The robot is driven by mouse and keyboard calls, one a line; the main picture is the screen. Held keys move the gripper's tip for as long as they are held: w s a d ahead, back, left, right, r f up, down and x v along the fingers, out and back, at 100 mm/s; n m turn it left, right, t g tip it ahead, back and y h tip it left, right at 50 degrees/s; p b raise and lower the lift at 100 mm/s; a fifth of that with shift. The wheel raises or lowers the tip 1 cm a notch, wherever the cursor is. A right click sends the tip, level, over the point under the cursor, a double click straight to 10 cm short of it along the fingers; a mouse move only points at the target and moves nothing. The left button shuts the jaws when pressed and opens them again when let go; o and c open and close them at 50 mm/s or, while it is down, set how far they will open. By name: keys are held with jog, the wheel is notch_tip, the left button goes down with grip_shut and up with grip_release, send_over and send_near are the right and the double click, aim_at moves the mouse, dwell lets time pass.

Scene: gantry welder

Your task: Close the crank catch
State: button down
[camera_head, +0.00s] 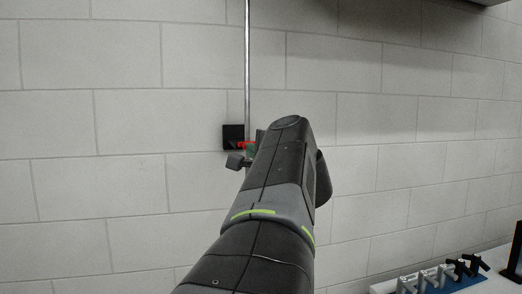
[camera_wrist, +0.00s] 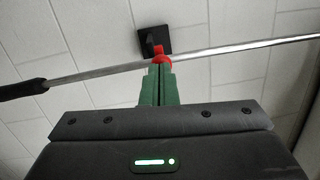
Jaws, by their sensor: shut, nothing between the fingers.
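The catch is a black square plate (camera_head: 233,136) on the block wall with a small red part (camera_head: 246,145) at its front. In the wrist view the black plate (camera_wrist: 155,40) is beyond my fingertips, with the red part (camera_wrist: 159,52) in front of it. A thin metal rod (camera_head: 247,60) runs down the wall to the catch; in the wrist view the rod (camera_wrist: 110,74) crosses at the red part. My gripper (camera_wrist: 159,66) has its green fingers shut together, tips right at the red part. Whether they touch it, and whether the catch is closed around the rod, I cannot tell.
In the wrist view a black grip (camera_wrist: 22,90) covers the rod's left end. At lower right in the head view, a bench (camera_head: 490,284) carries a rack of grey and black clamp-like tools (camera_head: 430,277). The wall around the catch is clear.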

jog(key=shift+w+a, duration=0.1)
jog(key=shift+a, duration=0.35)
dwell(0.5)
